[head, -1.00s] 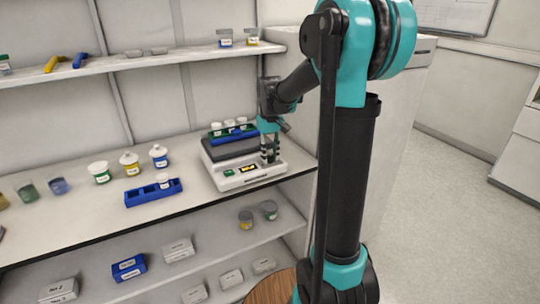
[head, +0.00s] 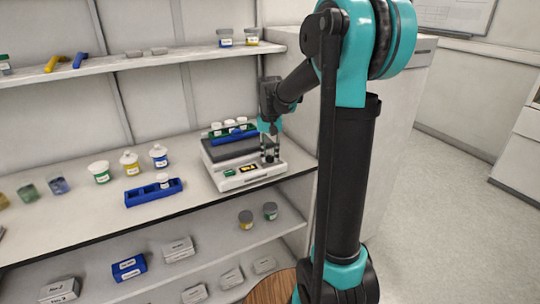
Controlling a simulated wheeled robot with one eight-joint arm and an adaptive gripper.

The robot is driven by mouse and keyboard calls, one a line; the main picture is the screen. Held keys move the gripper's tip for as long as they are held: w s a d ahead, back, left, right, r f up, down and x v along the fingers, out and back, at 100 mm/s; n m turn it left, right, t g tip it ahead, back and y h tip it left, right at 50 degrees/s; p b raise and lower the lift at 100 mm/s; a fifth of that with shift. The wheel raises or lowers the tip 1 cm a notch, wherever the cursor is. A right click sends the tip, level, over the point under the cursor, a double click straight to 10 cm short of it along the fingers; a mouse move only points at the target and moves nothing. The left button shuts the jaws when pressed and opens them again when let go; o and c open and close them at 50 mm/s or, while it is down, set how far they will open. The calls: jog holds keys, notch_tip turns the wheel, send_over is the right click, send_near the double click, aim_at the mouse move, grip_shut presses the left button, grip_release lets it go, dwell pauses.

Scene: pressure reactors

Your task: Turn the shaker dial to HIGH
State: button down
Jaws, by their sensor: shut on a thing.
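The shaker (head: 231,182) is a white box with a dark platform (head: 230,148) on the bench, at the centre of the head view. Its front has a green patch and a small lit display (head: 248,168). My gripper (head: 269,160) points down at the right end of the shaker's front and is shut on the dial there. The fingers hide the dial, so its setting cannot be read. A blue rack (head: 236,133) with several white-capped jars sits on the platform.
A blue rack (head: 140,194) with one jar stands left of the shaker. Several capped jars (head: 131,168) stand further left. A white cabinet (head: 385,130) rises to the right. An upper shelf (head: 140,64) and a lower shelf (head: 205,252) hold jars and boxes.

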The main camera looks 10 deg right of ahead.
aim_at(270, 157)
jog(key=shift+m, duration=2.2)
jog(key=c, duration=1.3)
grip_release()
jog(key=shift+o, duration=0.2)
jog(key=shift+r, duration=4.05)
